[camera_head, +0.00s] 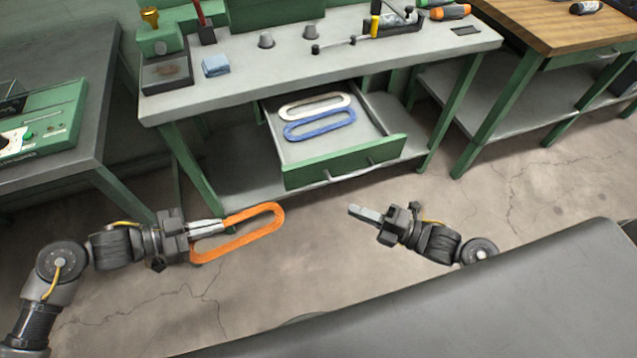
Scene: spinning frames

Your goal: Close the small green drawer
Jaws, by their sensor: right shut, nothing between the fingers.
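The green drawer (345,161) under the grey workbench (325,66) is pulled out. A cream loop (314,106) and a blue loop (320,124) lie inside it. A bar handle (349,172) runs along its front. My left gripper (220,226) is shut on an orange loop (238,244), held to the left of the drawer front and nearer to me. My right gripper (355,211) is shut and empty, in front of the drawer and apart from it.
A table with a green control box (40,122) stands on the left. A wooden-topped table (560,22) stands on the right. The floor in front of the drawer is clear.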

